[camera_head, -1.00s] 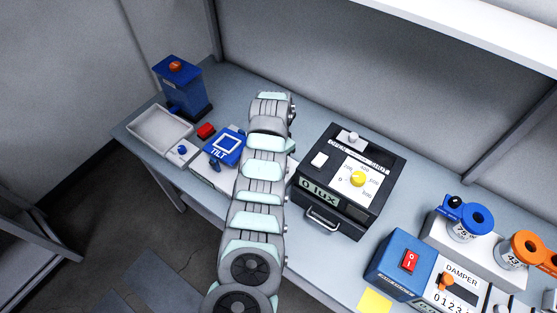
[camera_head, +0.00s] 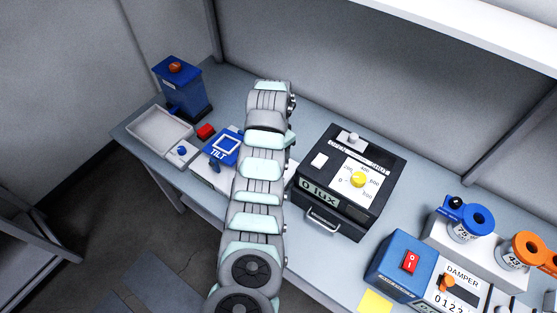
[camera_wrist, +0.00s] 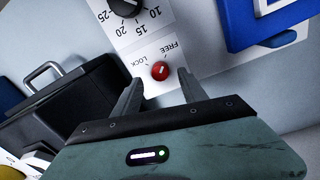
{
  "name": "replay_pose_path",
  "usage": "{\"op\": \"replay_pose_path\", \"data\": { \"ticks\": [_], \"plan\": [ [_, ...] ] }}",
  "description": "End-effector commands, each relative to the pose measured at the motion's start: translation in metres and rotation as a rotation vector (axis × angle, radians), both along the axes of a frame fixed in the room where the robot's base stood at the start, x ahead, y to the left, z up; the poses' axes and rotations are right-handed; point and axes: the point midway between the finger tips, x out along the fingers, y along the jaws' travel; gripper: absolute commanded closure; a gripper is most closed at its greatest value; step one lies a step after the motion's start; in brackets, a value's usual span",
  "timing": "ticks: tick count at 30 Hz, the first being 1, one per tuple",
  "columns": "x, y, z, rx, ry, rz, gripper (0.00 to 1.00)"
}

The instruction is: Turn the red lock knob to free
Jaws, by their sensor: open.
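The red lock knob (camera_wrist: 160,71) shows in the wrist view on a white panel (camera_wrist: 148,53) marked LOCK and FREE. A pale line on the knob runs across its face; I cannot tell for sure which label it points at. My gripper (camera_wrist: 158,82) is open, with its two dark fingers apart on either side of the knob's near edge and nothing seen between them. I cannot tell how far above the panel they are. In the head view my arm hides the gripper and the red lock knob.
A black dial (camera_wrist: 124,4) with a numbered scale is beyond the knob. The black lux box (camera_head: 349,181) with a handle stands right of my arm, and the blue TILT platform (camera_head: 224,147) stands left. A blue switch box (camera_head: 399,268) is at the lower right.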

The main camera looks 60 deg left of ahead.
Motion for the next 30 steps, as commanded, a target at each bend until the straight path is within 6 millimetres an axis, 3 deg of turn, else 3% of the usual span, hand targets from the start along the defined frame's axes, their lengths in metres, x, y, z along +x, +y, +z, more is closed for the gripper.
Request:
{"op": "replay_pose_path", "data": {
  "ticks": [6, 9, 30],
  "plan": [
    [0.002, 0.002, 0.048, 0.003, -0.003, -0.003, 0.50],
    [0.001, 0.002, 0.060, 0.002, 0.001, -0.002, 0.50],
    [0.000, 0.002, 0.068, 0.000, -0.001, 0.000, 0.50]
  ]
}}
